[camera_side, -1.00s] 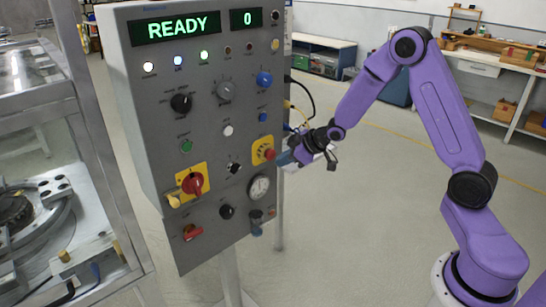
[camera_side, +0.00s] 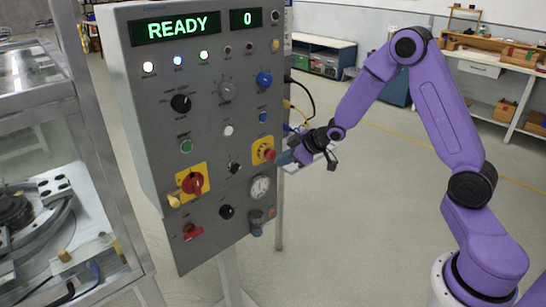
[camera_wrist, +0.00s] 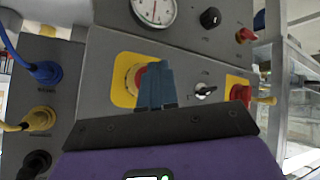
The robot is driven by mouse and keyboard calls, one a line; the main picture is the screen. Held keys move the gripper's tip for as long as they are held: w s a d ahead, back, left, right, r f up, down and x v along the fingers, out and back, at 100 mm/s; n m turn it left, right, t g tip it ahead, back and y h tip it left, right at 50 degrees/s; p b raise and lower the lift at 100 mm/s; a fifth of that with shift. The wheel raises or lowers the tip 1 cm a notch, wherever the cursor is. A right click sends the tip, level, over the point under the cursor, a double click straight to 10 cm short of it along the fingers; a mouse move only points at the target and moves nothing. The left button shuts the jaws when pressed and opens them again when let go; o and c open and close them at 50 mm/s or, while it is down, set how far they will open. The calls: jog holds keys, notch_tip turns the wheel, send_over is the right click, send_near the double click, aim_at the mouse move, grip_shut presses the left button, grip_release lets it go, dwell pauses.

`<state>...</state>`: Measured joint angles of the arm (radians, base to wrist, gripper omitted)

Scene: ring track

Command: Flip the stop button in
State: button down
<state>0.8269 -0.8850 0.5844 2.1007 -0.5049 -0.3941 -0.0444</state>
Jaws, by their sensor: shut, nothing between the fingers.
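The stop button (camera_side: 268,153) is a red round knob on a yellow square plate at the right edge of the grey control panel (camera_side: 150,100). In the wrist view the button (camera_wrist: 132,82) is partly hidden behind my fingers. My gripper (camera_side: 285,158) is shut and empty, with its blue fingertips pointing at the panel right by the button. In the wrist view the fingertips (camera_wrist: 158,66) overlap the button's right side. I cannot tell whether they touch it.
A red rotary switch (camera_side: 193,183) on a yellow plate sits lower left on the panel. A gauge (camera_side: 260,187) is below the button. Cables with blue (camera_wrist: 45,72) and yellow (camera_wrist: 38,119) plugs are close beside my gripper. The panel display (camera_side: 177,28) reads READY.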

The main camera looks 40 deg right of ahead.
jog(key=shift+w, duration=0.15)
jog(key=shift+w, duration=0.3)
jog(key=shift+w, duration=0.5)
dwell(1.2)
jog(key=shift+s, duration=0.95)
jog(key=shift+s, duration=2.5)
jog(key=shift+a, duration=0.1)
